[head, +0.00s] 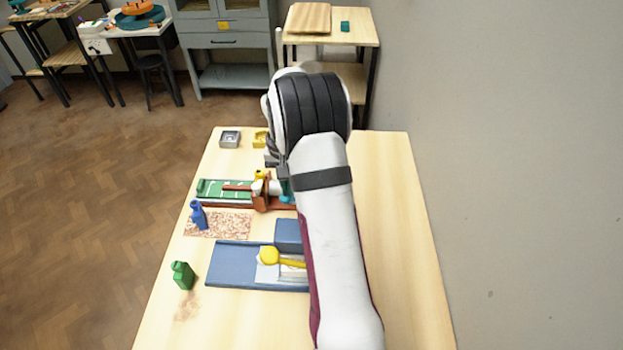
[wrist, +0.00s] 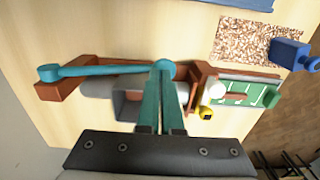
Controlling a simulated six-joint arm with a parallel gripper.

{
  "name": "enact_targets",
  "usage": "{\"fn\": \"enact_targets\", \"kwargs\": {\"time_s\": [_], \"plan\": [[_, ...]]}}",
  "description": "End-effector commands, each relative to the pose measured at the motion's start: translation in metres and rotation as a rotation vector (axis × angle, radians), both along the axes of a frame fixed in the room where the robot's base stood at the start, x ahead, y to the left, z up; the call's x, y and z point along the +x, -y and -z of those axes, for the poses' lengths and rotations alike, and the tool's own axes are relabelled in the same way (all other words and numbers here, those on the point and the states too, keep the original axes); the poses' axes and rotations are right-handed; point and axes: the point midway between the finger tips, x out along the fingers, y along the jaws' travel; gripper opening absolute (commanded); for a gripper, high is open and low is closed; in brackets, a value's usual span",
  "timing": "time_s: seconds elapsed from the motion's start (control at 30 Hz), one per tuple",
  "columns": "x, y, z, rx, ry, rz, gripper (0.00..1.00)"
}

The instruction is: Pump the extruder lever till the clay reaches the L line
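The extruder (wrist: 200,78) is a brown frame with a grey barrel (wrist: 126,106); it also shows in the head view (head: 261,196). Its teal lever (wrist: 105,71) runs across the wrist view from a post at left to a round end. My gripper (wrist: 164,76) has its teal fingers close together at that round end, with a narrow gap between them, and appears to hold it. A short brown clay strip (wrist: 236,97) lies on the green board (wrist: 262,83) beyond the nozzle. White lines cross the board, but I cannot read their letters. My arm hides part of the extruder in the head view.
A blue bottle (head: 198,216) stands at the speckled mat (head: 230,226). A green bottle (head: 183,275) is near the table's left edge. A blue tray (head: 229,262) with a yellow tool (head: 270,256) lies nearer. Grey (head: 230,138) and yellow (head: 260,138) small containers stand at the far end.

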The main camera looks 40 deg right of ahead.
Motion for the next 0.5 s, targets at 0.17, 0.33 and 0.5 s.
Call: {"fn": "enact_targets", "kwargs": {"time_s": [0.17,0.33,0.5], "plan": [[0.000,0.000,-0.021,-0.001,0.002,0.001,0.00],[0.000,0.000,-0.043,-0.001,0.002,0.000,0.00],[0.000,0.000,-0.064,-0.001,0.001,-0.001,0.00]]}}
